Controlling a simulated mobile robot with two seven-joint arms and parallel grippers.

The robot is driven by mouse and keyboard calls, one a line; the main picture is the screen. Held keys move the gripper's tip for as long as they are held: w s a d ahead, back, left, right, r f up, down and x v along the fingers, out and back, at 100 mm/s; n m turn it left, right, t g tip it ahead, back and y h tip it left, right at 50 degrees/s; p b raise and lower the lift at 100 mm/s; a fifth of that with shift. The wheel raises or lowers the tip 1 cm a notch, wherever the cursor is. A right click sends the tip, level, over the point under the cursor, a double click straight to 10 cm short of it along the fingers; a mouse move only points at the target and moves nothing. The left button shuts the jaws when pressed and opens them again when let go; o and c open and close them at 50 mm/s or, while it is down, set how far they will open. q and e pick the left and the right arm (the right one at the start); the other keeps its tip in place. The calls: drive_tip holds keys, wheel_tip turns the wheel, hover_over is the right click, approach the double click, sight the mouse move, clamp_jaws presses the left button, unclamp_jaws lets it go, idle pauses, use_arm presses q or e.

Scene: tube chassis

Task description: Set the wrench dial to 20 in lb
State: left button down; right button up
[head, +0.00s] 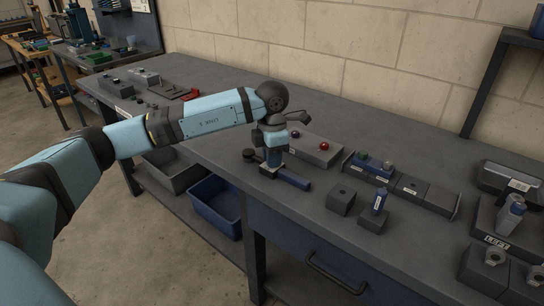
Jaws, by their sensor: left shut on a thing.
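A wrench with a blue handle (292,180) lies on the grey workbench, below and just right of my left gripper (272,162). My left gripper points down and is shut on a part of the wrench. The fingers cover that part, so I cannot tell whether it is the dial. The dial's scale and its setting cannot be read from here. My right gripper is not in view.
A long rack (400,185) lies behind. A blue bin (215,205) sits below the bench.

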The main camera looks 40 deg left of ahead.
use_arm(q)
drive_tip(key=c, duration=1.1)
unclamp_jaws()
drive_tip(key=shift+r, duration=0.1)
wheel_tip(320, 180, up, 14)
drive_tip(key=shift+f+p, duration=0.2)
drive_tip(key=shift+p, duration=0.85)
